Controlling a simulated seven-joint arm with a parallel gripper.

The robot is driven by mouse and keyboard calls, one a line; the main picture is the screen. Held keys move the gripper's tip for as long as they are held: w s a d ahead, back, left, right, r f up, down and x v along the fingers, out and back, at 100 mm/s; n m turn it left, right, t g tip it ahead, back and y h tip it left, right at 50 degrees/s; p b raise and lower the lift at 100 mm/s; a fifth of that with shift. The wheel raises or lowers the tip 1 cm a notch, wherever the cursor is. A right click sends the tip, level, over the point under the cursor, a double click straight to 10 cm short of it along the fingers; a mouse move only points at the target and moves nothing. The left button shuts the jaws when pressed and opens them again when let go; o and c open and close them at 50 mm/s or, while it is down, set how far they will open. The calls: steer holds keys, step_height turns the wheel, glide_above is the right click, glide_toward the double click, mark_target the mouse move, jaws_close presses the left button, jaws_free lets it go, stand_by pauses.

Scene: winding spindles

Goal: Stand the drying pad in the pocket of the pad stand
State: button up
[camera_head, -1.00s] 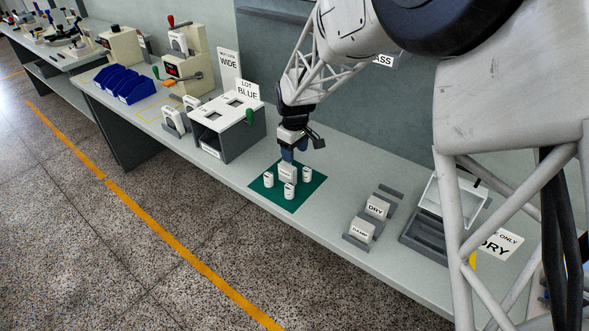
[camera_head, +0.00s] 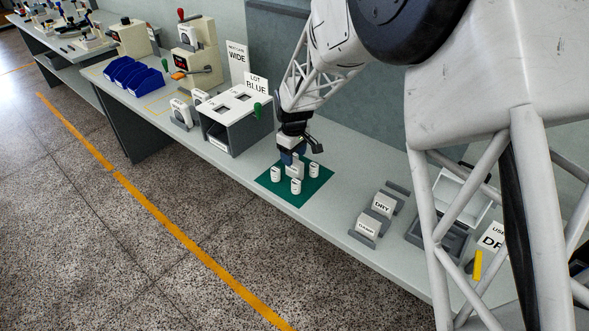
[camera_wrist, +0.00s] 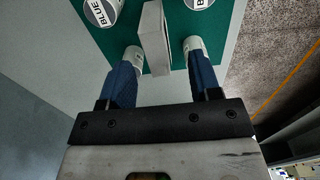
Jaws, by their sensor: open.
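A thin white upright slab, which I take to be the drying pad (camera_wrist: 154,38), stands on the green mat (camera_head: 305,192) among white spindles (camera_head: 296,187). My gripper (camera_head: 291,160) is low over the mat. In the wrist view my gripper (camera_wrist: 163,62) is open, with one blue finger on each side of the slab and a gap to each. The grey holder with two white labelled pieces (camera_head: 383,204), perhaps the pad stand, is to the right on the bench.
White spindles stand close by the fingers, one marked BLUE (camera_wrist: 102,12). A grey box with a white top (camera_head: 236,112) is left of the mat. A grey bin with a clear lid (camera_head: 430,232) is at the right. The bench between mat and holder is clear.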

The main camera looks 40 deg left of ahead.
mark_target(295, 161)
steer(key=shift+f, duration=0.1)
steer(key=shift+w+f, duration=0.15)
steer(key=shift+f, duration=2.35)
jaws_close()
steer(key=shift+r, duration=0.1)
steer(key=shift+r, duration=4.9)
